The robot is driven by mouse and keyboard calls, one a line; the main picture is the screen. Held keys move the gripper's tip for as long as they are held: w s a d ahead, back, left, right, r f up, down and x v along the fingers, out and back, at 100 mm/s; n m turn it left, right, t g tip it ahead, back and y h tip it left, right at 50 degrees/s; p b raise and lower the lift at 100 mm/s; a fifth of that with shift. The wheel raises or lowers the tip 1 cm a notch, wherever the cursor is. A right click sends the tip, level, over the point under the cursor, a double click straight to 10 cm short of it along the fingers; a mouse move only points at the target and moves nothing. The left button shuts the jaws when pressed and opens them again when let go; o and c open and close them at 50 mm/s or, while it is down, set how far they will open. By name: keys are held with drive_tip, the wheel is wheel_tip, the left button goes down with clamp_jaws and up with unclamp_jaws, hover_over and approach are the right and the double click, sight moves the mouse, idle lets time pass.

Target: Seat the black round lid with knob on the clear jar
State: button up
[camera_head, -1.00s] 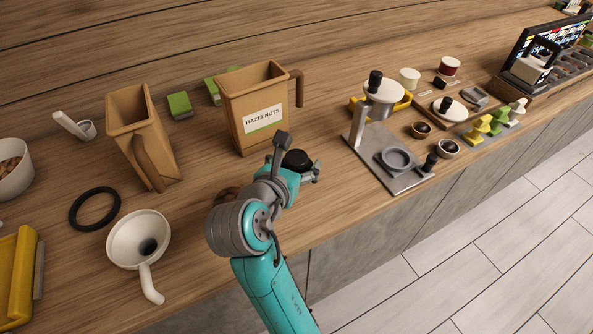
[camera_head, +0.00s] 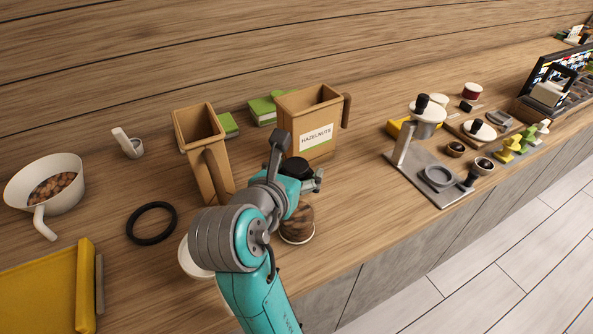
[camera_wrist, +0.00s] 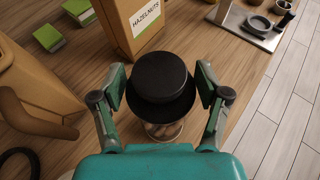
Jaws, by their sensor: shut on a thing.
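The black round lid with knob (camera_head: 296,167) is held by my gripper (camera_head: 298,182). In the wrist view the lid (camera_wrist: 160,78) sits between the two fingers of my gripper (camera_wrist: 161,90), with its knob side up. The clear jar (camera_head: 298,226) stands on the counter below the gripper, with brown nuts inside. The jar (camera_wrist: 166,131) also shows under the lid's near edge in the wrist view. The lid is over the jar; the jar's mouth is hidden, so I cannot tell whether they touch.
The tan hazelnuts bin (camera_head: 312,125) stands close behind the jar, and another tan bin (camera_head: 203,150) is to its left. A black ring (camera_head: 151,223) lies farther left. A grey stand (camera_head: 437,178) is at right. The counter between jar and stand is clear.

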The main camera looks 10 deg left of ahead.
drive_tip(key=shift+f, duration=0.1)
drive_tip(key=shift+f, duration=2.7)
drive_tip(key=shift+f, duration=0.65)
idle(0.5)
drive_tip(key=o, duration=0.9)
drive_tip(key=v, duration=1.2)
drive_tip(key=shift+r, duration=0.1)
